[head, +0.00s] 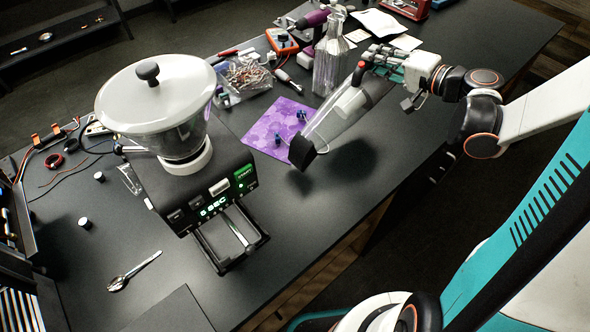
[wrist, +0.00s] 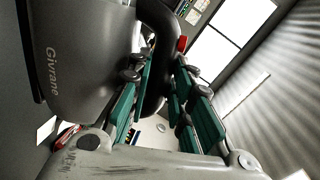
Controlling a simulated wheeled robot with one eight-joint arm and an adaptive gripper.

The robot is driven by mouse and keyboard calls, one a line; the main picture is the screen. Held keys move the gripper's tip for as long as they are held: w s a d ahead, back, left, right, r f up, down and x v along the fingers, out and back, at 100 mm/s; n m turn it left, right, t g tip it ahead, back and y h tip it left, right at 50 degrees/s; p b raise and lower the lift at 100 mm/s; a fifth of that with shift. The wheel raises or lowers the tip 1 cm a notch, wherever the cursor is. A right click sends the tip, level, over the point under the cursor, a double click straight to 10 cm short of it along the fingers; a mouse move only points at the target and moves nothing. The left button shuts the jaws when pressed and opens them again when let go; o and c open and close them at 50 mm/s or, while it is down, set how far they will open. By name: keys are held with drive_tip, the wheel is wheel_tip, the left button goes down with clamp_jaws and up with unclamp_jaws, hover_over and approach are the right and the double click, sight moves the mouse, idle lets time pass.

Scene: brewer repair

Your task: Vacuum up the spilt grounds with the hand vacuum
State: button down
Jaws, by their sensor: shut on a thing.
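The hand vacuum (head: 336,117) has a clear body, a black nozzle and a red button. My gripper (head: 382,62) is shut on its handle and holds it tilted above the table, nozzle pointing down and left. A dark shadow lies on the table below it. In the wrist view, the vacuum's grey body (wrist: 85,60) fills the upper left, and the green-padded fingers of my gripper (wrist: 160,85) stand either side of its dark handle. I cannot make out the spilt grounds in either view.
A brewer (head: 185,140) with a white lid stands left of the vacuum. A purple mat (head: 265,128) with small blue parts lies between them. A glass bottle (head: 330,60) stands close behind the vacuum. A spoon (head: 133,272) lies front left. The table's right front is clear.

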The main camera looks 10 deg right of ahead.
drive_tip(key=shift+r+p, duration=1.85)
drive_tip(key=shift+r, duration=1.1)
drive_tip(key=shift+f, duration=0.1)
